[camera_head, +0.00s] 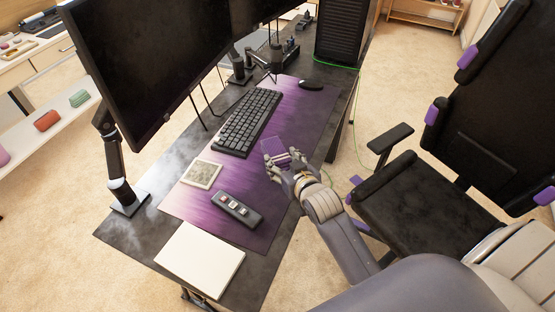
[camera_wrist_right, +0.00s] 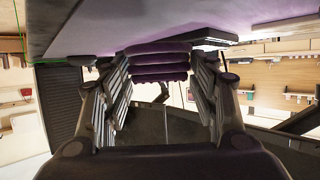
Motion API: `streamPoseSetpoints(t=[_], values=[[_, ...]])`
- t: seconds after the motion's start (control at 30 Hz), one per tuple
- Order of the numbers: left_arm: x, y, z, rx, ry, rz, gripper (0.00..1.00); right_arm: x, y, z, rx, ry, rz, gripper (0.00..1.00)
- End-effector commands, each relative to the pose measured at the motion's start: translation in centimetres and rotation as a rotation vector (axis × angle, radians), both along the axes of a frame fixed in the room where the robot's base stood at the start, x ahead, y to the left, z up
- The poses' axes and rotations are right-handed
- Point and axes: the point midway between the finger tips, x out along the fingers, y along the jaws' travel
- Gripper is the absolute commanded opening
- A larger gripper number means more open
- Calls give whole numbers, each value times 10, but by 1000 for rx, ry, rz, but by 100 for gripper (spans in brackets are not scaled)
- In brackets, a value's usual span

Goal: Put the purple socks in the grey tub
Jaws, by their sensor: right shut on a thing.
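The purple socks (camera_head: 272,147) are a folded bundle at the fingertips of my right gripper (camera_head: 288,164), over the purple desk mat. In the right wrist view, the purple socks (camera_wrist_right: 158,64) show as stacked folds between the two fingers of my right gripper (camera_wrist_right: 157,72), which is shut on them. The purple surface is close to the socks in that view; I cannot tell whether they touch it. No grey tub can be made out in either view. My left gripper is not in view.
The dark desk holds a keyboard (camera_head: 248,122), mouse (camera_head: 311,85), remote-like device (camera_head: 237,209), square coaster (camera_head: 202,174) and white notebook (camera_head: 200,259). Monitors (camera_head: 150,60) stand along its left side. An office chair (camera_head: 425,205) is at right. A white shelf (camera_head: 62,135) holds rolled items.

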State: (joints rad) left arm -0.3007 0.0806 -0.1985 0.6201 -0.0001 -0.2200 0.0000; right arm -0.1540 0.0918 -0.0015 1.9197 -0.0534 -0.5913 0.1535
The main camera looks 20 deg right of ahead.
Motion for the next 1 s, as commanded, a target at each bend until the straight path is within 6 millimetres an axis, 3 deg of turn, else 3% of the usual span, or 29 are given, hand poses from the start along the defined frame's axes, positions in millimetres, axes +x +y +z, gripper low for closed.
streamPoseSetpoints(t=[0.1,0.23,0.57,0.97,1.0], values=[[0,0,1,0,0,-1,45,24,-1,-1,0,-1,0,31],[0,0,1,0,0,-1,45,36,-1,-3,0,-1,1,31],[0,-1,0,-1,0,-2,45,37,-1,-37,0,2,1,31],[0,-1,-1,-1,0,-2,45,37,-1,-42,0,0,1,31],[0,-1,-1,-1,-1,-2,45,37,-1,-42,0,0,1,59]])
